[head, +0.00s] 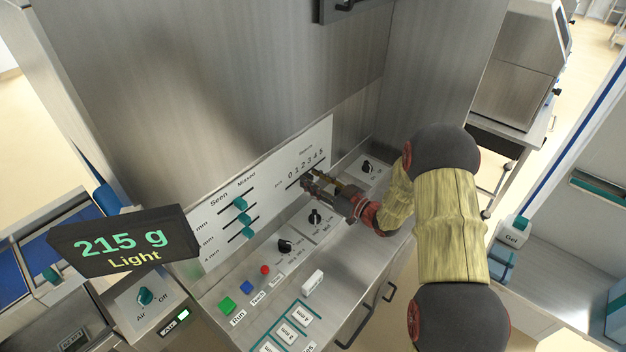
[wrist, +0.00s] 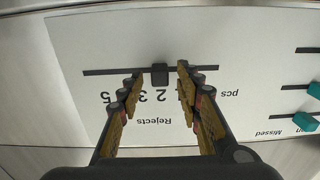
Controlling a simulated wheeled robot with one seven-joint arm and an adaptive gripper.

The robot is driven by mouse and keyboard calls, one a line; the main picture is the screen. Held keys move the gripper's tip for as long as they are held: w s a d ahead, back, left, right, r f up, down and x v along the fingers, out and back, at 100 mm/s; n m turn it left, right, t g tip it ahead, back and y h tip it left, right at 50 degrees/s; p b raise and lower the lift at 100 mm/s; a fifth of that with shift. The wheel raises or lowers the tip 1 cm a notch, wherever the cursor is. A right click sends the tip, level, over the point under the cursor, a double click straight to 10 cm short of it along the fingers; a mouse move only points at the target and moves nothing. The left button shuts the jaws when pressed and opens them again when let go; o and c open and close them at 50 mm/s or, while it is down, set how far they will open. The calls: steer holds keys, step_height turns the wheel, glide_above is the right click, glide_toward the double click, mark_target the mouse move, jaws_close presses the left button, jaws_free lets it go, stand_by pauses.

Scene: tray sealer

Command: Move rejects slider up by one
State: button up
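The rejects slider is a small black knob (wrist: 159,75) on a dark horizontal slot in the white panel. In the wrist view the panel is upside down, and the knob lines up with the 2. The rejects scale (head: 306,163) runs 0 to 5 from left to right in the head view. My gripper (wrist: 158,76) is open, its tan fingers on either side of the knob with a visible gap to each. The fingers partly cover the 4 and 1. In the head view my gripper (head: 312,183) is at the slot and hides most of the knob.
Teal sliders for seen and missed (head: 240,204) sit left on the same panel. Below are black dials (head: 315,217), a green button (head: 227,304), a blue button (head: 246,287) and a red button (head: 265,269). A display (head: 123,245) reads 215 g, Light.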

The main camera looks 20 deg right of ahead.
steer(key=v, duration=1.2)
steer(key=shift+w, duration=0.1)
